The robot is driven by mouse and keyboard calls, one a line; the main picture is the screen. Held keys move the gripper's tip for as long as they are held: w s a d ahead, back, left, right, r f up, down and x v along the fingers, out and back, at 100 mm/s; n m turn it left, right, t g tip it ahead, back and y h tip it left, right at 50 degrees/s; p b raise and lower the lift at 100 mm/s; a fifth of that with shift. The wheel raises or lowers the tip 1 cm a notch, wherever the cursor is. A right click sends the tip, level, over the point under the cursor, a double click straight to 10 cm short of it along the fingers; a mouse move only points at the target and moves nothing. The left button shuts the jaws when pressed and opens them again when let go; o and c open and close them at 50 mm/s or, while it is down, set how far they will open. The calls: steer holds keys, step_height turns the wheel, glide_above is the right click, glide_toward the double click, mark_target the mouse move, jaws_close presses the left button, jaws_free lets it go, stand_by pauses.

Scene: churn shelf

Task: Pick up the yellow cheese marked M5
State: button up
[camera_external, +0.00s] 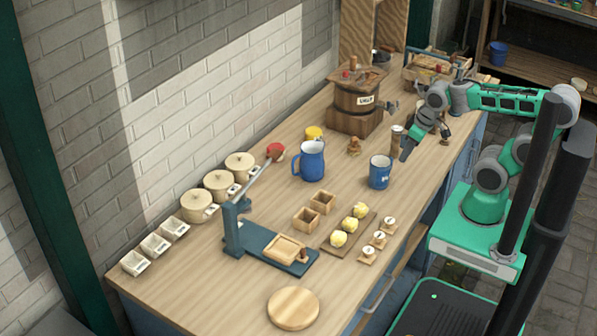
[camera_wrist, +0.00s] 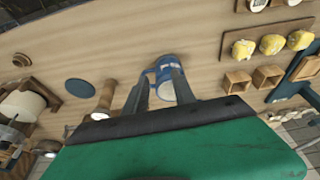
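Three yellow lumps of cheese sit in a row on a dark wooden board (camera_external: 330,248) on the counter: a near one (camera_external: 338,239), a middle one (camera_external: 350,224) and a far one (camera_external: 361,210). In the wrist view they lie at the upper right as a left (camera_wrist: 243,48), middle (camera_wrist: 271,44) and right lump (camera_wrist: 299,39). I cannot read M5 on any. My gripper (camera_external: 406,152) is above the counter, beyond the cheeses and the blue mug. Its fingers (camera_wrist: 160,82) are apart with nothing held between them.
Two open wooden boxes (camera_external: 306,219) and small white-topped blocks (camera_external: 379,239) flank the board. A blue press (camera_external: 262,248) and round board (camera_external: 293,308) are nearer. A wooden churn (camera_external: 355,104) stands behind.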

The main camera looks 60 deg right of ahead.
stand_by(0.4)
steer(key=o, duration=1.1)
steer(key=m+t+h+b, duration=0.1)
steer(key=t+b, duration=0.9)
steer(key=b, duration=0.4)
glide_toward(320, 135)
steer(key=shift+x, duration=1.05)
steer(key=p+x, duration=0.1)
steer(key=x, duration=0.5)
steer(key=shift+s+d+f, duration=0.1)
steer(key=shift+x, duration=2.6)
